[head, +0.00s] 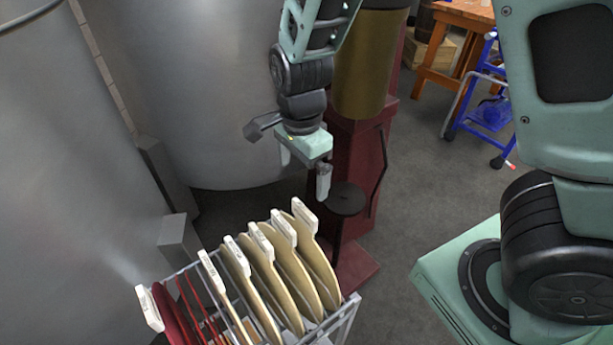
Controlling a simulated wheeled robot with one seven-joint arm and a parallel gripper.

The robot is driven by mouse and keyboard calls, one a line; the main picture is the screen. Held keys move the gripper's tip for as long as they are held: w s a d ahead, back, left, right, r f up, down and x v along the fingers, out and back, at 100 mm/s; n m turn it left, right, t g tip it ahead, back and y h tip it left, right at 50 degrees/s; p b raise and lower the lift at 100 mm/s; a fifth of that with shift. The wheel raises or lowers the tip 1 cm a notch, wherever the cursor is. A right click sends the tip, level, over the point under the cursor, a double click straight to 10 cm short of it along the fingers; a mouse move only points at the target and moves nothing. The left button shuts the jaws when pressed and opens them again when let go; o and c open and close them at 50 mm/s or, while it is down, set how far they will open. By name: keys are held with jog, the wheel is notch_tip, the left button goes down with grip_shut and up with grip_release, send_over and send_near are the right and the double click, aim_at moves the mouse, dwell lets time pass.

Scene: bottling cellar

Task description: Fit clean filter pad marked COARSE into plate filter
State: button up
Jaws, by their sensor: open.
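Several round cream pads (292,277) with white tabs stand on edge in a wire rack (348,312) at the bottom of the head view. Their tab markings are too small to read, so I cannot tell which is COARSE. A dark red disc (172,318) with a white tab (149,308) stands at the rack's left end, beside thin red dividers. I cannot make out a plate filter for certain. My gripper (323,184) is open, above and behind the rack's right end, apart from the pads. Only one finger shows clearly, and nothing is seen in it.
A dark red machine (352,165) with a brass cylinder (368,65) and a black round plate (345,199) stands close behind my gripper. Large steel tanks (195,90) fill the left. A blue trolley (490,115) and wooden table (465,15) stand back right. Grey floor (425,190) between is clear.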

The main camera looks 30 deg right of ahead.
notch_tip(320, 180, down, 17)
jog(key=shift+f, duration=0.15)
dwell(0.5)
jog(key=c, duration=1.1)
jog(key=shift+r+p, duration=5.8)
jog(key=shift+r, duration=1.05)
notch_tip(320, 180, up, 8)
jog(key=p, duration=0.8)
send_over(303, 222)
jog(key=shift+w+d+r, duration=0.1)
jog(key=shift+w+r, duration=0.05)
jog(key=shift+r, duration=1.2)
jog(key=shift+w+r, duration=0.1)
jog(key=shift+r, duration=1.2)
